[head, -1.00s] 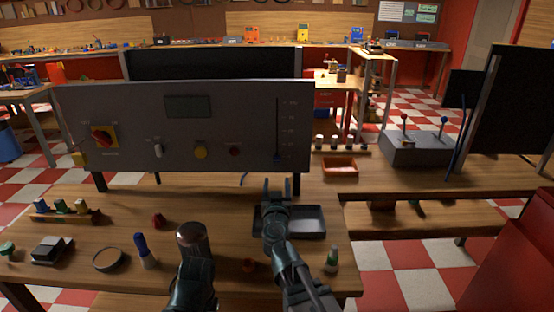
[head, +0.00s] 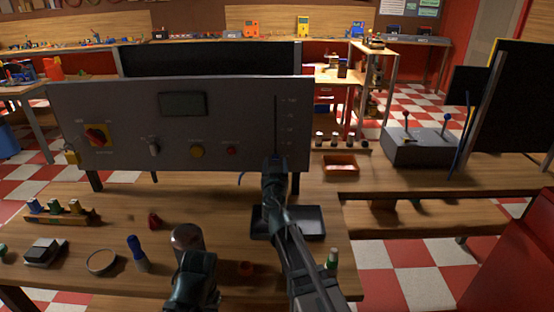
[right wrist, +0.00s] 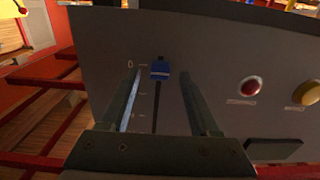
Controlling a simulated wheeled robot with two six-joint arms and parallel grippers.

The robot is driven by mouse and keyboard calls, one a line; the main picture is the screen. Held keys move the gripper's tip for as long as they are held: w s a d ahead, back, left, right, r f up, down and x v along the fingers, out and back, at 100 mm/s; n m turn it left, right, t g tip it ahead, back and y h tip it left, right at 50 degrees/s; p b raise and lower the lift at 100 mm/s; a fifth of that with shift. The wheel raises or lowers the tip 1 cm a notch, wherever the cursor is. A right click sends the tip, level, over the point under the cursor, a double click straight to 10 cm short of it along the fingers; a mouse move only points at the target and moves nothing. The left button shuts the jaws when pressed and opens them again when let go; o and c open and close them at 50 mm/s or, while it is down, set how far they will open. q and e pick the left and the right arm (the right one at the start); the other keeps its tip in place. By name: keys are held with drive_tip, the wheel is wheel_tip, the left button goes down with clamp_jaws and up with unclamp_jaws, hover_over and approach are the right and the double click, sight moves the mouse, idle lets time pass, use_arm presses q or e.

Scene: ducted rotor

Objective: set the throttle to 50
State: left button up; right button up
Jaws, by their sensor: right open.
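The control panel (head: 215,120) stands upright at the back of the bench. Its throttle is a vertical slot (head: 276,115) with scale marks at the panel's right side. In the right wrist view, which shows the panel upside down, the blue throttle knob (right wrist: 160,70) sits by the 0 mark, at the slot's lower end. My right gripper (head: 274,162) is at the panel and mostly hides the knob in the head view. In the right wrist view its open fingers (right wrist: 161,75) stand on either side of the knob, with gaps showing. My left gripper's fingers are not visible.
The panel also carries a red-and-yellow rotary switch (head: 98,135), a toggle (head: 153,146), a yellow button (head: 197,151), a red button (head: 232,150) and a dark display (head: 183,104). Below my right arm lies a dark tray (head: 312,221). A grey two-lever box (head: 418,147) stands at right.

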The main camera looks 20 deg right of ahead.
drive_tip(key=shift+x, duration=0.9)
clamp_jaws()
idle(0.8)
